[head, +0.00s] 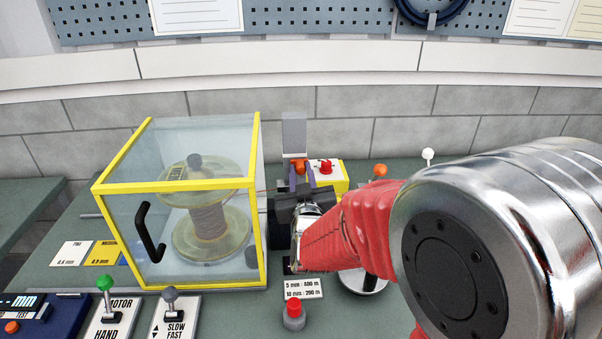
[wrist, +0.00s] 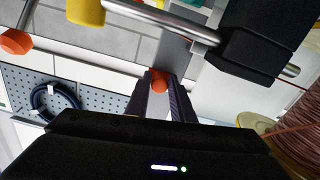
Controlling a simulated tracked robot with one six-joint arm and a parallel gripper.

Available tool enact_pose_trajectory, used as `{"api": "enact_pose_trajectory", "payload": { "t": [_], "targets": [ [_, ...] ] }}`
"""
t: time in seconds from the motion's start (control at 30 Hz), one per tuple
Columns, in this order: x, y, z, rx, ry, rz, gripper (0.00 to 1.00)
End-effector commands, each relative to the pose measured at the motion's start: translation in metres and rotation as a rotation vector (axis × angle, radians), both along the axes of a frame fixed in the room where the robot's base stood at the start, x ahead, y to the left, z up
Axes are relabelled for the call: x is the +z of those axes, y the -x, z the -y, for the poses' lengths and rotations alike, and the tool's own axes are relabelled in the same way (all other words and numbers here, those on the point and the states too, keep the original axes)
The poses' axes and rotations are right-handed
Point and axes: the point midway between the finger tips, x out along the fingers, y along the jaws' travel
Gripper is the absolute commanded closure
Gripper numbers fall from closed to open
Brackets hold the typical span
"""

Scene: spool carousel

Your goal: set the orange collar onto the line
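The orange collar (head: 298,166) is a small rounded piece. It sits between the tips of my gripper (head: 301,177), whose dark purple fingers appear closed on it. The wrist view shows the collar (wrist: 159,80) filling the gap between the two fingertips (wrist: 160,88). The line (head: 265,191) shows as a thin strand leaving the spool (head: 208,222) toward the right. In the wrist view a copper-coloured strand (wrist: 288,130) shows at the right edge. My gripper body hides the line's path beyond the box, so I cannot tell whether the collar touches it.
A yellow-framed clear box (head: 182,187) encloses the spool left of my gripper. An upright grey plate (head: 294,136) stands just behind the fingers. A yellow-and-white box with a red knob (head: 326,167) stands to their right. Orange-topped (head: 379,170) and white-topped (head: 428,154) levers stand farther right.

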Motion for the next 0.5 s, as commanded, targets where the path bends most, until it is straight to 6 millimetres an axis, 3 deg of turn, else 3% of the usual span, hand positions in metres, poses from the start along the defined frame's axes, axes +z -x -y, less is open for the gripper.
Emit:
{"api": "enact_pose_trajectory", "payload": {
  "t": [0.3,0.5],
  "targets": [
    [0.0001,0.0000,0.0004,0.000,0.000,0.000,1.00],
    [0.0000,0.0000,0.0006,-0.001,0.000,0.000,1.00]
  ]
}}
